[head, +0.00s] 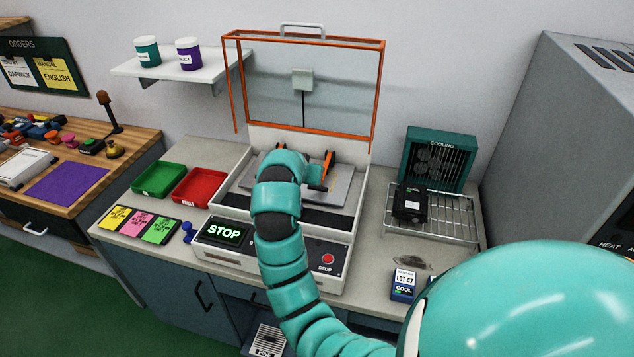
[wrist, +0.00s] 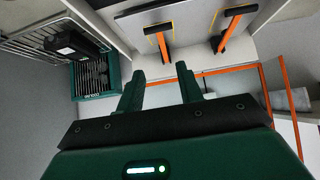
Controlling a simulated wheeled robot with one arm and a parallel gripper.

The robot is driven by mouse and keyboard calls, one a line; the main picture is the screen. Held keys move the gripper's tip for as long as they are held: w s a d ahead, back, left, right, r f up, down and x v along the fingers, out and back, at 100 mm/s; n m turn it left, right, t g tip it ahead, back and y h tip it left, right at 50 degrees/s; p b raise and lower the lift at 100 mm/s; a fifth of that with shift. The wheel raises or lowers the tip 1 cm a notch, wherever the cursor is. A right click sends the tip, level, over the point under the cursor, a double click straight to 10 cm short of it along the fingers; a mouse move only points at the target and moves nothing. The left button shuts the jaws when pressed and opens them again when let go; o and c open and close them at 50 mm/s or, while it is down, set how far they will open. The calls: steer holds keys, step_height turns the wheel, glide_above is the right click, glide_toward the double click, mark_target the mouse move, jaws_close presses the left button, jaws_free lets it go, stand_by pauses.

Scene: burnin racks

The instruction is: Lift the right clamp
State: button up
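The right clamp has an orange lever with a black crossbar; it shows in the head view (head: 329,163) just right of my arm's end. In the wrist view the picture is turned round, and the same clamp (wrist: 165,46) is the left one of two, ahead of my fingertips. The other clamp (wrist: 228,30) stands beside it. My gripper (wrist: 160,72) is open, with nothing between its two dark green fingers. The fingertips look apart from the clamp lever. In the head view my arm hides part of the clamps and the plate.
The test machine (head: 225,262) has its orange-framed cover (head: 378,95) raised behind my arm. A cooling fan (head: 440,150) and wire rack with a black device (head: 410,203) stand to the right. Green (head: 159,178) and red (head: 200,187) trays lie to the left.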

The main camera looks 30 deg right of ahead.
steer(key=p+x, duration=0.3)
steer(key=x, duration=1.4)
steer(key=shift+w+d+f, duration=0.1)
jaws_close()
